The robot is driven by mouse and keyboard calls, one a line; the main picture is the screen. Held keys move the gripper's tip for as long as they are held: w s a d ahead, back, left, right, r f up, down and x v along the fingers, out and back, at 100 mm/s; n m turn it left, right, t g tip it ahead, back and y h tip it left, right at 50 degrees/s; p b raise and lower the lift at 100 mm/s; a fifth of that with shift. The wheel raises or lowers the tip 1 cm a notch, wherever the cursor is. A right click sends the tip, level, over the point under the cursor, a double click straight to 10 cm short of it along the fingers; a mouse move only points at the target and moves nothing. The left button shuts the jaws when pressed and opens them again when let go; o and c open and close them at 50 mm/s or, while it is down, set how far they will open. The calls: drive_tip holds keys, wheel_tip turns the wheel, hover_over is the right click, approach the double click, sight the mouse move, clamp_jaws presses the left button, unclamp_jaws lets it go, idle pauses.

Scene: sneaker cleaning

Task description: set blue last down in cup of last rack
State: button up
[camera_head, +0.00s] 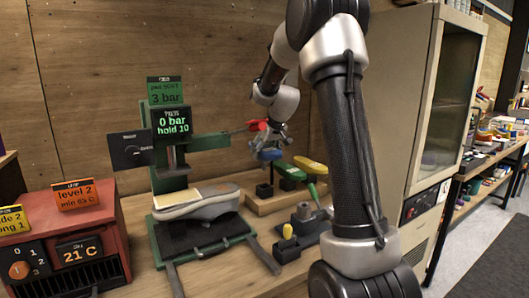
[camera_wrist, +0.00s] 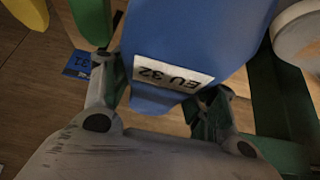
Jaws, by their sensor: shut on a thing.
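The blue last (camera_wrist: 185,45) fills the middle of the wrist view, with a white label reading EU 32. My gripper (camera_wrist: 163,88) is shut on it, one finger on each side. In the head view the blue last (camera_head: 268,155) hangs below my gripper (camera_head: 270,141), above the left end of the wooden last rack (camera_head: 258,207). A dark cup (camera_head: 264,190) on the rack stands empty just under it. A gap shows between last and cup. A green last (camera_head: 289,171) and a yellow last (camera_head: 311,165) stand on the rack to the right.
A sneaker (camera_head: 197,203) lies on the green press (camera_head: 160,182) left of the rack, and a red lever (camera_head: 250,125) is close to my gripper. A grey fixture (camera_head: 304,220) stands in front of the rack. A red heater box (camera_head: 70,245) is at far left.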

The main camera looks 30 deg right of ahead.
sight(275, 152)
drive_tip(key=shift+f, duration=2.85)
drive_tip(key=shift+f, duration=2.3)
drive_tip(key=o, duration=1)
drive_tip(key=shift+o, duration=0.2)
drive_tip(key=v, duration=1.2)
